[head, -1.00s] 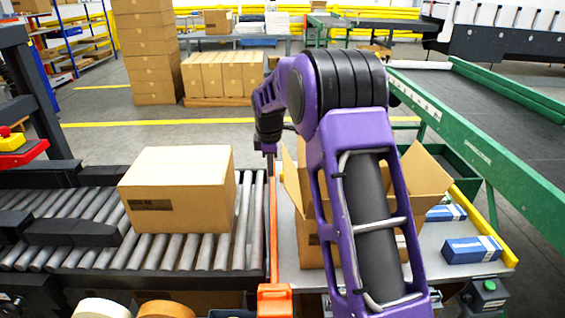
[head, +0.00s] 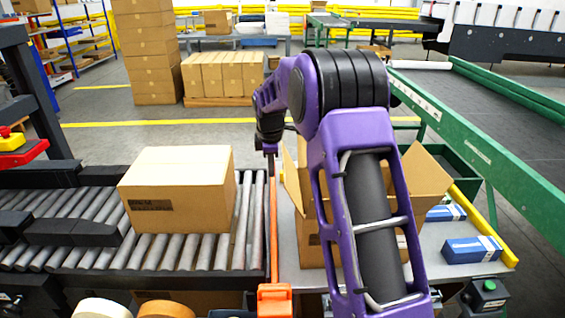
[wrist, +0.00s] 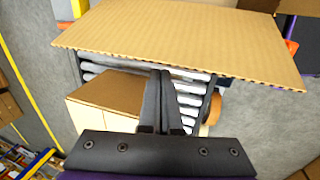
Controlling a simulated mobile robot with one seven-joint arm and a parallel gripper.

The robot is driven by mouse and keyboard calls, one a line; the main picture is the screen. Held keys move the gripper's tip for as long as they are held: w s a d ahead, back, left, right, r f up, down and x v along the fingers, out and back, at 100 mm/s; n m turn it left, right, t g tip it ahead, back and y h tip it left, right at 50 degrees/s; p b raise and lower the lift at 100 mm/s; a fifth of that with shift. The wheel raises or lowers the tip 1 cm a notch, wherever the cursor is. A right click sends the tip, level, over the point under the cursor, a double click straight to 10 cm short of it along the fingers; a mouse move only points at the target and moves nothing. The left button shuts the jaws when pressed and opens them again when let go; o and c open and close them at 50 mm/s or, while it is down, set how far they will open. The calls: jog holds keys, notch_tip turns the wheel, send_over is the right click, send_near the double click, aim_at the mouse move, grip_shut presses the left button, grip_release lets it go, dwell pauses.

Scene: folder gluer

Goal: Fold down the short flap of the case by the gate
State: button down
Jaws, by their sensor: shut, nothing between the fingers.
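The open case (head: 312,238) stands on the grey table just right of the orange gate (head: 273,225). Its left flap (head: 291,178) and its right flap (head: 425,172) stand up and lean outward; my arm hides much of the case. My gripper (head: 269,150) hangs above the gate's far end, left of the left flap. In the wrist view my gripper (wrist: 160,80) is shut and empty, and a wide cardboard flap (wrist: 180,38) spans the picture just beyond the fingertips. I cannot tell whether they touch.
A closed case (head: 180,190) sits on the roller conveyor (head: 60,245) left of the gate. Blue cartons (head: 472,250) lie on the table (head: 425,272) right of the open case. A green-framed belt (head: 500,150) runs along the right. Tape rolls (head: 165,309) are at the front.

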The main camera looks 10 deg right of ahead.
jog(key=shift+s+d+p, duration=0.1)
jog(key=shift+s+d, duration=0.15)
jog(key=shift+d, duration=0.95)
jog(key=shift+s+d+p, duration=0.15)
jog(key=shift+s+d, duration=0.1)
jog(key=shift+d, duration=0.9)
jog(key=shift+s+d+p, duration=0.1)
jog(key=shift+s+d, duration=0.15)
jog(key=shift+d, duration=0.95)
